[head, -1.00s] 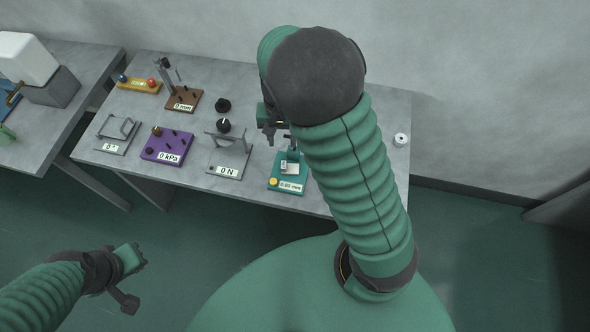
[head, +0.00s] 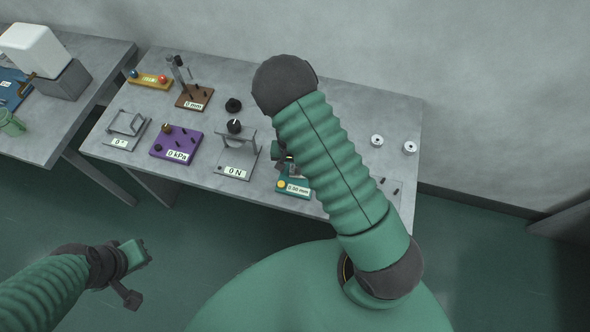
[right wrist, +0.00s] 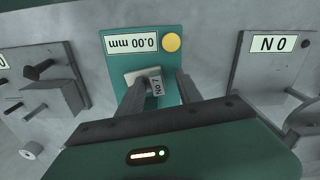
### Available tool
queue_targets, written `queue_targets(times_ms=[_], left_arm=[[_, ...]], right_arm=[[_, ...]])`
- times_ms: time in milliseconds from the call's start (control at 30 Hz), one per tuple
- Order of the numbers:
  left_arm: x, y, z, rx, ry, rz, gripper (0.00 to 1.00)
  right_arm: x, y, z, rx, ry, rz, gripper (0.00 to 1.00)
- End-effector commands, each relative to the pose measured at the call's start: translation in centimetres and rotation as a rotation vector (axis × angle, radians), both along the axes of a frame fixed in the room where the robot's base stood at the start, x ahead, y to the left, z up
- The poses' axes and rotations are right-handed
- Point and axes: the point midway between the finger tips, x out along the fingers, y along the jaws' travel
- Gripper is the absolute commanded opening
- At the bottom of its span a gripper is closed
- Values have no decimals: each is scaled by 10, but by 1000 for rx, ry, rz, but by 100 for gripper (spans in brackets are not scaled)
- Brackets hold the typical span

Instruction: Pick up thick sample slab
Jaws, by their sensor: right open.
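A small pale slab (right wrist: 142,75) with a grey "No 7" label lies on the teal gauge (right wrist: 118,64), which reads 0.00 mm. I cannot tell whether this is the thick sample slab. My right gripper (right wrist: 161,80) is open, its fingers on either side of the labelled slab; contact is not clear. In the head view the teal gauge (head: 283,190) is partly covered by my right arm, and the right fingertips are hidden. My left gripper (head: 136,256) hangs away from the table at the lower left; its jaw state is unclear.
The grey table (head: 330,100) also holds the "0 N" stand (head: 237,165) left of the gauge, a purple "0 kPa" box (head: 177,145) and a brown "0 mm" stand (head: 193,97). Small pegs (head: 388,185) and white round pieces (head: 409,148) stand to the right.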

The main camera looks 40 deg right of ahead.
Motion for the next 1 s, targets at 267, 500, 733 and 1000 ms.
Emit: queue_targets(times_ms=[267,500,733,1000], left_arm=[[0,0,0,0,0,0,0],[0,0,0,0,0,0,0],[0,0,0,0,0,0,0],[0,0,-2,0,0,0,0]], right_arm=[[-1,0,1,0,-1,0,29],[0,0,0,0,0,0,0],[-1,0,0,1,1,1,0],[-1,0,5,0,0,2,0]])
